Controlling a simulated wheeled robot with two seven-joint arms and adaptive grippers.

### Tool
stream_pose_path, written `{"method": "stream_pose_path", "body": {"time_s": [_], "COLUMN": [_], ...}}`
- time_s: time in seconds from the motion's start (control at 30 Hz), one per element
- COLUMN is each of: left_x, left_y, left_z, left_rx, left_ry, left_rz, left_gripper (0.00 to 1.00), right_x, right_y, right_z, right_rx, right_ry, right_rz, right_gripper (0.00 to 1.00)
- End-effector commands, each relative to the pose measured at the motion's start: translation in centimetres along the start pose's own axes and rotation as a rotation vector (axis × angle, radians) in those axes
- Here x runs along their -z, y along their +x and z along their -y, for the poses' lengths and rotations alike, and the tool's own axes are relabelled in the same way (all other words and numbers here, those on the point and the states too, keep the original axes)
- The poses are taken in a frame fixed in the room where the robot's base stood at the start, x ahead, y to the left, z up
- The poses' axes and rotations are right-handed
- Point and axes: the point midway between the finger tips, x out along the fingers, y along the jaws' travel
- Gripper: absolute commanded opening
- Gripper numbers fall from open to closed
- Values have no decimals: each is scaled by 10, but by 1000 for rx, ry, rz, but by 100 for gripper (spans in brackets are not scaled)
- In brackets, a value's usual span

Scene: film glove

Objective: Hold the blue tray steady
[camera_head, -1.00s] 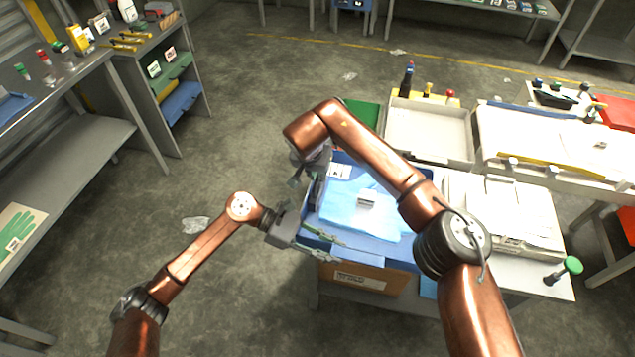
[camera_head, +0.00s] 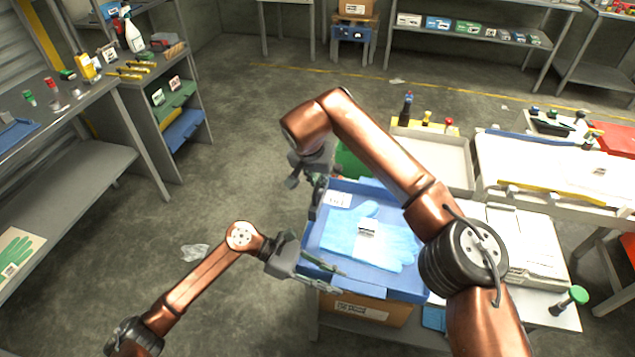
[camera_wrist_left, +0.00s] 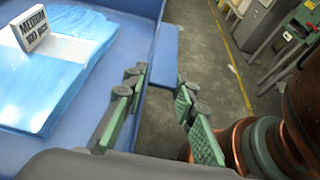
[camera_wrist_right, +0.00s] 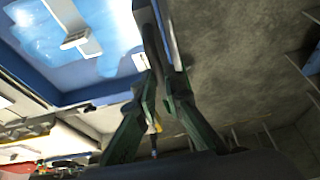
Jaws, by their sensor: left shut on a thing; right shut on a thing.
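The blue tray (camera_head: 380,284) sits on a cardboard box at the near side of the work table. It holds light-blue gloves (camera_head: 395,245) with a small white label block on top, marked "MEDIUM 100 PCS" in the left wrist view (camera_wrist_left: 32,28). My left gripper (camera_head: 328,276) is shut on the tray's near left rim. In the left wrist view its fingers (camera_wrist_left: 158,112) straddle the tray's edge. My right gripper (camera_head: 318,196) is shut on the tray's far left rim. The right wrist view shows its fingers (camera_wrist_right: 160,92) at the tray wall. My right arm covers the tray's right side.
A green bin (camera_head: 350,158) stands behind the tray. A white tray (camera_head: 445,160) and a pale packing surface (camera_head: 560,165) lie right. A green-knobbed part (camera_head: 572,297) stands at the table's right corner. Grey shelving (camera_head: 75,160) is at left, with open floor between.

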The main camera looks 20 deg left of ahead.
Motion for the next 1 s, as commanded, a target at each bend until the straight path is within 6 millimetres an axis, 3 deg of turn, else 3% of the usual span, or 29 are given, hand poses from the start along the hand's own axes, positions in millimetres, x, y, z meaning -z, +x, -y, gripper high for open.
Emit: {"method": "stream_pose_path", "body": {"time_s": [0.07,0.1,0.37,0.77,1.0], "left_x": [1,1,0,0,2], "left_y": [0,0,0,-6,-41], "left_z": [0,0,0,0,-1], "left_rx": [0,0,1,0,-2], "left_ry": [-3,-3,-1,-1,-2], "left_rz": [-2,-2,-1,-1,-4], "left_gripper": [0,27,45,46,46], "right_x": [1,1,1,1,1], "right_y": [-2,-2,-2,-2,-2], "right_z": [0,0,0,0,0], "right_rx": [2,2,2,2,2], "right_ry": [0,0,0,0,0], "right_rz": [-4,-4,-4,-4,-4], "right_gripper": [0,0,0,0,0]}}
